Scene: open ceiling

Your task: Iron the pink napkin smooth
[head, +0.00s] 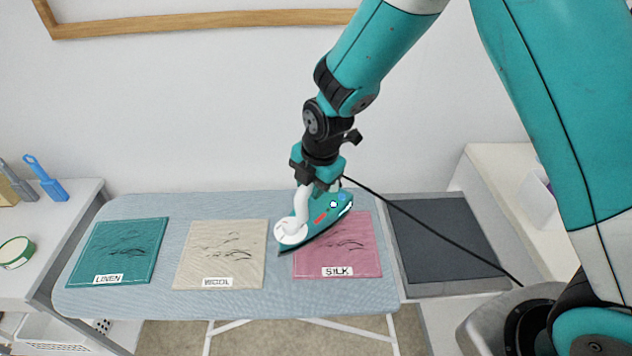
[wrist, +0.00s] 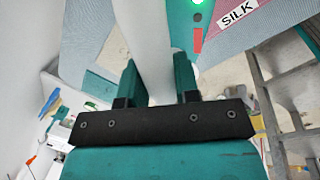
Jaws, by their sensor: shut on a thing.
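The pink napkin (head: 360,262) lies flat at the right of the ironing board, with a label reading SILK and dark crease marks near its middle. My gripper (head: 318,184) is shut on the white handle of a teal iron (head: 328,218). The iron covers the napkin's upper left part and overhangs its left edge. I cannot tell whether its soleplate touches the cloth. In the wrist view my gripper (wrist: 157,85) has its two teal fingers on either side of the white handle, and a green light shows on the iron (wrist: 182,22).
A teal napkin (head: 118,250) labelled LINEN and a beige one (head: 222,252) labelled WOOL, both creased, lie left on the blue-grey ironing board (head: 180,206). A dark flat panel (head: 445,240) is right of the board. A black cord (head: 430,226) runs from the iron rightwards.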

